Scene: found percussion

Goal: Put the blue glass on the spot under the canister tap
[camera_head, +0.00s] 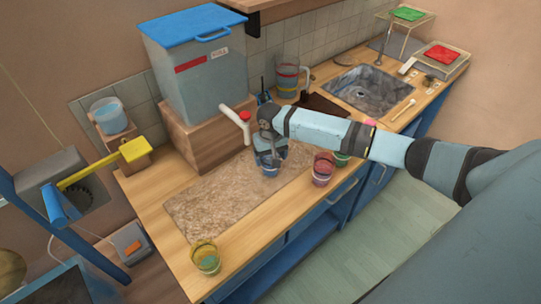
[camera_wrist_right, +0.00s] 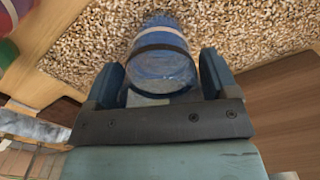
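The blue glass (camera_head: 270,165) is over the speckled mat (camera_head: 205,210), just right of and in front of the canister's tap. My right gripper (camera_head: 268,146) reaches in from the right and hides its upper part. In the right wrist view the blue glass (camera_wrist_right: 163,65), with a dark band, sits between the two fingers (camera_wrist_right: 163,82), which lie close on both sides. I cannot tell whether its base touches the mat. The grey canister (camera_head: 205,75) with a blue lid stands on a wooden block; its white tap (camera_head: 233,122) has a red knob. My left gripper is out of view.
A red glass (camera_head: 322,170) and a green glass (camera_head: 342,158) stand right of the mat, partly beside my arm. A yellow-green glass (camera_head: 205,258) stands at the front left. A banded jug (camera_head: 288,80) and the sink (camera_head: 368,88) are behind. The mat's left half is clear.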

